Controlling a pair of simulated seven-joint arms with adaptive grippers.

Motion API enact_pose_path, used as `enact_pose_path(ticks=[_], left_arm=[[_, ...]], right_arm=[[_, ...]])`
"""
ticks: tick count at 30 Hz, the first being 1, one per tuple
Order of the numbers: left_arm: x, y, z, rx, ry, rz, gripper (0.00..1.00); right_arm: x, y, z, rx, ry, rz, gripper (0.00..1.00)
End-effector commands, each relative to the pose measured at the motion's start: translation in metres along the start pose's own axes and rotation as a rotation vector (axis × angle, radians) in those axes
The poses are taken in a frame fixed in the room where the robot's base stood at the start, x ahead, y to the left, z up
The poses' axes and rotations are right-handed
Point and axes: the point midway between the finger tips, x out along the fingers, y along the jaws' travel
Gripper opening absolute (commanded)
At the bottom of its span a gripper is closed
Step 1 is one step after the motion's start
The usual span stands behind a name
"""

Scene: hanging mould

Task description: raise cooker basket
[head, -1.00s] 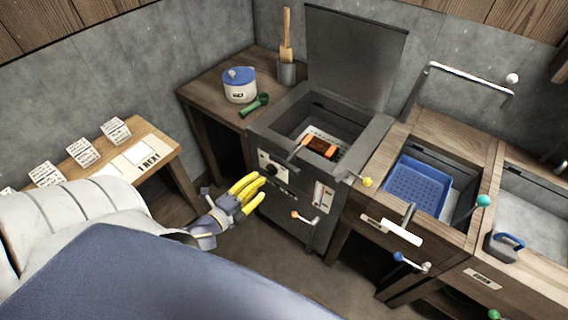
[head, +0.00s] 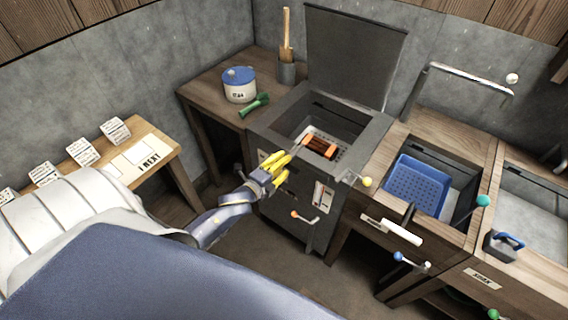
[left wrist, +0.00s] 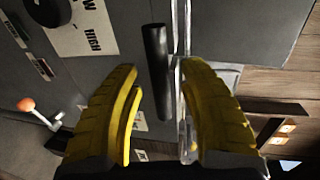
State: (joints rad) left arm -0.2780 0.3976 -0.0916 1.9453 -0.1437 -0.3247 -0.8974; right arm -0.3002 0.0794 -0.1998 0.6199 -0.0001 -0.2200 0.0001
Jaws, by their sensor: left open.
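The cooker (head: 300,205) is a dark grey box with its lid (head: 355,55) standing open. Its basket (head: 343,153) sits down inside the well, with an orange-brown block (head: 320,148) in it. A thin handle reaches from the basket to the cooker's front edge, close to my left fingertips. My left gripper (head: 284,164) has yellow fingers and is open at the cooker's upper front. In the left wrist view, a dark cylindrical bar (left wrist: 157,70) lies between the spread fingers (left wrist: 160,100); I cannot tell whether they touch it. My right gripper is out of view.
A crank with an orange knob (head: 295,214) and one with a yellow knob (head: 367,182) stick out of the cooker. A blue basket (head: 412,187) sits in the basin to the right. A white pot (head: 239,88) and green scoop (head: 256,104) are on the left bench.

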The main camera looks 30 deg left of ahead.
Motion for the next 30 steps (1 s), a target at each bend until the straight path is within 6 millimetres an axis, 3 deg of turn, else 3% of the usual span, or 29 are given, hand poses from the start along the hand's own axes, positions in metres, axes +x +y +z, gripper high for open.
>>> enact_pose_path(ticks=[15, 26, 30], left_arm=[[0.0078, -0.0001, -0.0001, 0.0, 0.0, 0.0, 0.44], [0.0077, -0.0001, -0.0001, 0.001, 0.0, 0.0, 0.02], [0.0076, -0.0001, -0.0001, 0.001, 0.0, 0.0, 0.0]], right_arm=[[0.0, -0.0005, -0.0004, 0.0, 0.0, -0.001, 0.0], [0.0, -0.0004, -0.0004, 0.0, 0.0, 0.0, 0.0], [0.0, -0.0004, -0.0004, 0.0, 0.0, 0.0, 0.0]])
